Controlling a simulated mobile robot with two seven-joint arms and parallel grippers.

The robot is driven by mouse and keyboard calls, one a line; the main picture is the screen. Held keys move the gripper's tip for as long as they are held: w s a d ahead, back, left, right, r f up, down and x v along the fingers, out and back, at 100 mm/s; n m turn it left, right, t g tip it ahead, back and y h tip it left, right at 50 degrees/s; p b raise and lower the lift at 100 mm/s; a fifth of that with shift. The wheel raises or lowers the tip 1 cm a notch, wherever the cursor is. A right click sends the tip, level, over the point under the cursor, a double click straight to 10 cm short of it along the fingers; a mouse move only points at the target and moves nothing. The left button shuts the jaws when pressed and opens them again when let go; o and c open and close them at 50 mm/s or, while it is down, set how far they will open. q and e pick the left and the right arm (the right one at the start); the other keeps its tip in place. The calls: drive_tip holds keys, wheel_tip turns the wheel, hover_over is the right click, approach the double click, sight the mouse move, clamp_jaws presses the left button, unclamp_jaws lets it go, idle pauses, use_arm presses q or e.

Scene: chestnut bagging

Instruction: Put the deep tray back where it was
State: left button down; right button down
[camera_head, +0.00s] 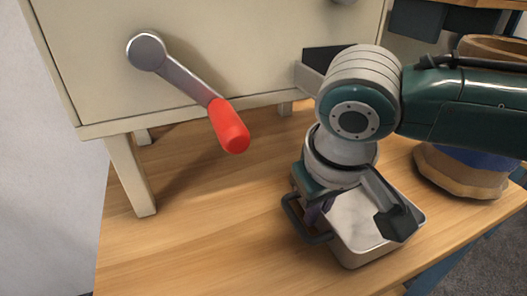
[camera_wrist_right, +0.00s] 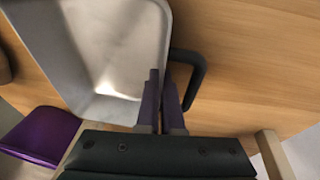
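The deep tray (camera_head: 350,252) is a metal tray with a dark loop handle (camera_head: 300,222) on its left side. It is at the right part of the wooden table, in front of the machine, and looks level; I cannot tell whether it touches the table. My right gripper (camera_head: 318,212) reaches down at the tray's handle side, partly hidden by my own wrist. In the wrist view the tray (camera_wrist_right: 105,45) is at the left and its handle (camera_wrist_right: 197,75) at the right. The purple fingers (camera_wrist_right: 162,100) are close together, one on each side of the tray's wall. My left gripper is not in view.
A cream machine (camera_head: 215,60) on legs stands behind, with a crank ending in a red grip (camera_head: 230,126). Its dark chute (camera_head: 318,62) is just behind my wrist. A tan sack (camera_head: 462,172) stands at the right. The table (camera_head: 200,225) is clear at the left.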

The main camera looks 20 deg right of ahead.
drive_tip(key=c, duration=1.1)
unclamp_jaws()
drive_tip(key=p+v, duration=0.5)
drive_tip(key=v, duration=0.6)
drive_tip(key=s+a+f+n+y, duration=0.1)
drive_tip(key=s+a+n+y, duration=0.15)
drive_tip(key=s+a, duration=0.4)
drive_tip(key=shift+m+t+h, duration=0.4)
drive_tip(key=shift+m+h, duration=0.25)
drive_tip(key=shift+m, duration=0.1)
drive_tip(key=s+d, duration=0.3)
drive_tip(key=s+d+f, duration=0.1)
drive_tip(key=s+d, duration=0.2)
drive_tip(key=s+d+f, duration=0.1)
drive_tip(key=s+d, duration=0.2)
drive_tip(key=shift+s+d, duration=0.15)
drive_tip(key=shift+s, duration=0.2)
